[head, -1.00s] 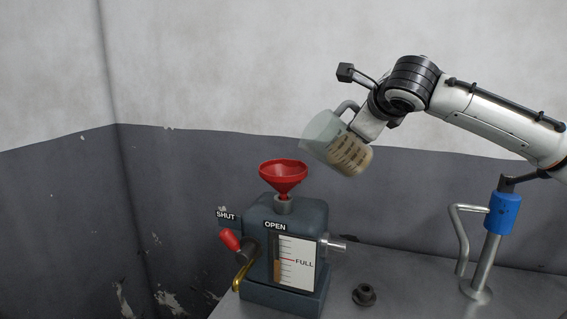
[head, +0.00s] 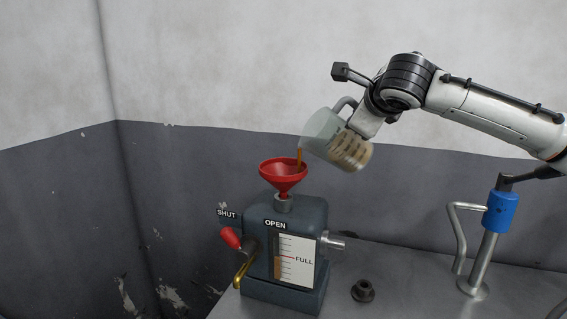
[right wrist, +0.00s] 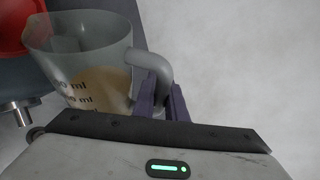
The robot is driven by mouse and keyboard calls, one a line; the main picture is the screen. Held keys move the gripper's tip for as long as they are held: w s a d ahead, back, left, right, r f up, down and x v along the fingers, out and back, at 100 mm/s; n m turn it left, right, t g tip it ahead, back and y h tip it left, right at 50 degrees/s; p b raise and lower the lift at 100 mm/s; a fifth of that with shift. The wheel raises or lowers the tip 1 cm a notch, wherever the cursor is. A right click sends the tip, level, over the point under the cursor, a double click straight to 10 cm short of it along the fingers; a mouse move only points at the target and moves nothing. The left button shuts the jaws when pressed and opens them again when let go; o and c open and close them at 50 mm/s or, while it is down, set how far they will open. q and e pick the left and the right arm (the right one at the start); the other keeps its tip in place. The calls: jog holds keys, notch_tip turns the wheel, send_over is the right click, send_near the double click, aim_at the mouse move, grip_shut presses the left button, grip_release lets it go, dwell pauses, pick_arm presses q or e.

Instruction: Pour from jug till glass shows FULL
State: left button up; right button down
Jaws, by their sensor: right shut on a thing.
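The funnel stands in the neck of the dark grey reservoir (head: 262,225). On its front, the sight glass (head: 278,262) shows brownish fluid, with its top a little below the FULL line. My left gripper is not in view.
A red-tipped valve lever (head: 231,239) sits on the reservoir's left side by SHUT and OPEN labels. A dark cap (head: 363,291) lies on the metal bench (head: 410,285). A blue-collared post with a crank handle (head: 500,212) stands at the right.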

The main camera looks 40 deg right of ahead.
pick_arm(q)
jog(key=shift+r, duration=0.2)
pick_arm(e)
jog(key=shift+r, duration=0.2)
